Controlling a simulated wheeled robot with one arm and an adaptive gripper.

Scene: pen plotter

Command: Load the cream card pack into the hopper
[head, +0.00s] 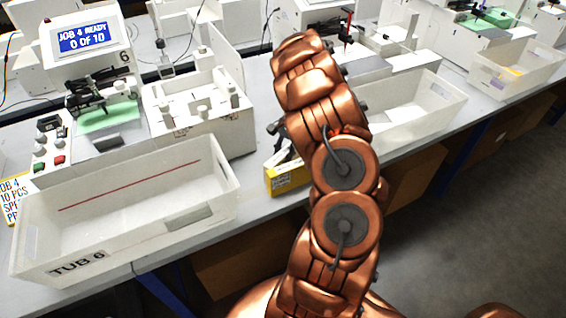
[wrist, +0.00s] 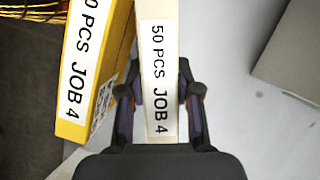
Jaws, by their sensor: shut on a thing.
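In the wrist view, my gripper (wrist: 160,100) is shut on the cream card pack (wrist: 158,70), one finger on each side. The pack's label reads "50 PCS JOB 4". A yellow pack (wrist: 90,75) with the same wording stands close on its left; I cannot tell whether the two touch. In the head view, the yellow pack (head: 285,180) lies near the bench's front edge beside my arm. My gripper (head: 283,142) shows only partly there, and the cream pack is mostly hidden. The white open box with posts (head: 205,128), apparently the hopper, stands left of my gripper.
Machine 6 (head: 80,65) has a screen reading "JOB 4 READY 0 OF 10". The TUB 6 bin (head: 150,246) stands in front of it, empty of cards. Another white tub (head: 425,115) stands right of my arm. Bare bench (head: 250,205) shows between.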

